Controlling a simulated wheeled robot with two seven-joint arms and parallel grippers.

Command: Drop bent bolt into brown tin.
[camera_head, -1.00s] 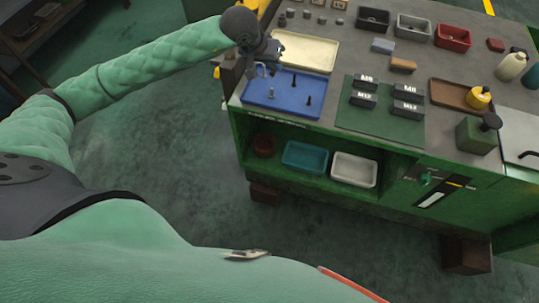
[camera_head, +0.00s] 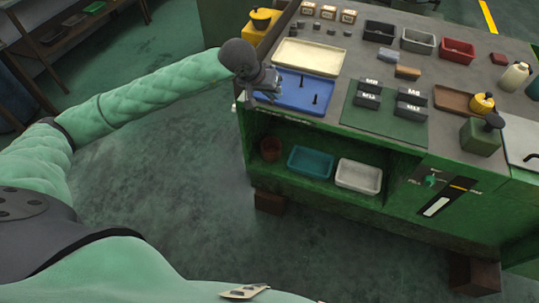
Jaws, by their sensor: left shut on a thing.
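My left gripper (camera_head: 269,90) is over the left end of the blue tray (camera_head: 300,107). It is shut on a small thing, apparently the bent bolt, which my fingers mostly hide. Dark bolts (camera_head: 315,99) stand upright in the tray to the right of the gripper. A round reddish-brown tin (camera_head: 271,149) stands on the shelf under the bench top, at its left end, below my gripper. My right gripper is not in view.
The shelf also holds a teal bin (camera_head: 310,162) and a white bin (camera_head: 358,177). A cream tray (camera_head: 310,57) lies behind the blue one. A green mat (camera_head: 384,127) with dark labelled blocks is on the right. The floor left of the bench is clear.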

